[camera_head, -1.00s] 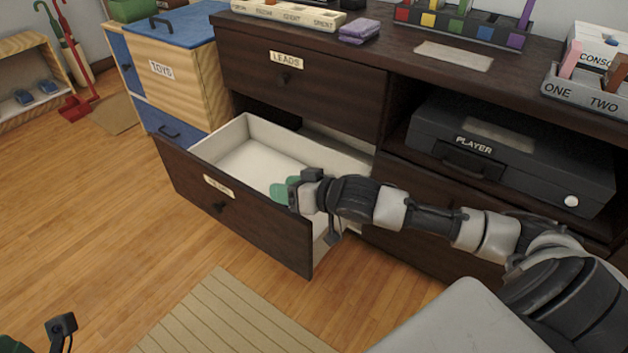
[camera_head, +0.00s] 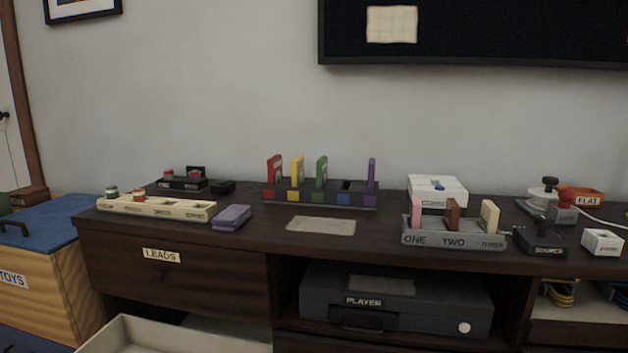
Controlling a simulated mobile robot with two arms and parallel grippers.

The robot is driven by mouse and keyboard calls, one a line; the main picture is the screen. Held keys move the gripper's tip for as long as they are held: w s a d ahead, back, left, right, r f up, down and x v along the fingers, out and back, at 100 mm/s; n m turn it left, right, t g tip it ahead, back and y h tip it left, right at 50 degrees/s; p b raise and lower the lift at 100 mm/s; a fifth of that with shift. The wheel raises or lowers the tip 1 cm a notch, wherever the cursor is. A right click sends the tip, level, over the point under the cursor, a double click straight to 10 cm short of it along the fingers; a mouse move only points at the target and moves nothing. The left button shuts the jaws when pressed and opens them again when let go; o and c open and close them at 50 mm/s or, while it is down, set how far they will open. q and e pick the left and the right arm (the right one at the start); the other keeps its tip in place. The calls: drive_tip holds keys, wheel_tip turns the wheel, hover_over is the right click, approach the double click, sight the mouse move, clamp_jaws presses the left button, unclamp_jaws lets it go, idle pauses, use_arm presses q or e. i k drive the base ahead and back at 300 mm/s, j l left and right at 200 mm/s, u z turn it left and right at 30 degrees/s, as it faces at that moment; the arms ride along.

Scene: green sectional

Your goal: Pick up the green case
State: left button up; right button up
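The green case (camera_head: 321,172) stands upright in a dark rack (camera_head: 356,200) on top of the dresser. It is in the slot above a green square, between a yellow case (camera_head: 297,171) on its left and an empty slot above a blue square on its right. A red case (camera_head: 274,170) stands at the rack's left end and a thin purple case (camera_head: 371,175) at its right end. Neither of my grippers is in view.
A purple block (camera_head: 231,217) lies on the dresser top left of a flat plate (camera_head: 321,226). A grey holder (camera_head: 453,240) marked ONE, TWO stands to the right. Below, a pale open drawer (camera_head: 125,331) juts out, beside the dark PLAYER box (camera_head: 400,298).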

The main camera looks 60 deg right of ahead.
sight(321, 164)
drive_tip(key=i+z, duration=0.15)
drive_tip(key=z, duration=0.2)
drive_tip(key=i+z, duration=0.1)
drive_tip(key=z, duration=0.25)
drive_tip(key=i+j+z, duration=0.1)
drive_tip(key=z, duration=1.2)
